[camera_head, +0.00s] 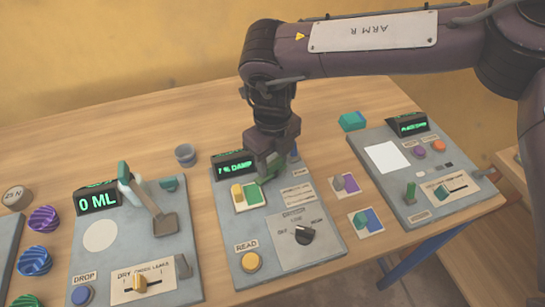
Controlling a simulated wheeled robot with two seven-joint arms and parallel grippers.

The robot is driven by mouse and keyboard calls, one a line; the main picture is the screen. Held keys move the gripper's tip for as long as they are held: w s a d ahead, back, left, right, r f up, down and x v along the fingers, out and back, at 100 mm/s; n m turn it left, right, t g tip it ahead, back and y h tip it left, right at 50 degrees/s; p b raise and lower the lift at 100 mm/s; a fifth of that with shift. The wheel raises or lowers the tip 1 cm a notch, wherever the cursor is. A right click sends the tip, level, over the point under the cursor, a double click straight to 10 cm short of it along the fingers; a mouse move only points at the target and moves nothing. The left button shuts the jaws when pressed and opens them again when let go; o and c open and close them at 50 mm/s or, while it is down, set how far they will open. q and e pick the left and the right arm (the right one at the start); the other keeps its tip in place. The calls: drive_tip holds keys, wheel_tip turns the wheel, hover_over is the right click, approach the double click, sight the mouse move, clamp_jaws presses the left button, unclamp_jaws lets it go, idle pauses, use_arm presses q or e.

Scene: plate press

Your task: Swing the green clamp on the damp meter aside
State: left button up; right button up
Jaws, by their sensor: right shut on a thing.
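The damp meter (234,220) is the grey panel in the middle of the table, with a lit display (233,167) that ends in "% DAMP". My right gripper (266,172) reaches down over its upper part, just right of the display. It is shut on the green clamp (272,168), which is mostly hidden by the fingers. Beside the fingers on the left is a green and cream plate (252,196) with a yellow knob (237,190). My left gripper is not in view.
Lower on the meter are a black dial (305,234) and a yellow READ button (251,262). A panel reading 0 ML (98,201) with a lever stands left, another panel (425,175) right. Two small tiles (366,222) lie between. A grey cup (185,154) stands behind.

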drive_tip(key=n+p, duration=0.1)
drive_tip(key=n, duration=0.2)
drive_tip(key=shift+r, duration=0.15)
drive_tip(key=n+p, duration=0.1)
drive_tip(key=n, duration=0.3)
drive_tip(key=shift+a+n+p, duration=0.1)
drive_tip(key=shift+n+p, duration=0.2)
drive_tip(key=n, duration=0.5)
drive_tip(key=shift+s+n+p, duration=0.1)
drive_tip(key=shift+n+p, duration=0.2)
drive_tip(key=shift+p, duration=0.05)
drive_tip(key=shift+n, duration=2.2)
drive_tip(key=o, duration=1)
drive_tip(key=shift+s, duration=0.1)
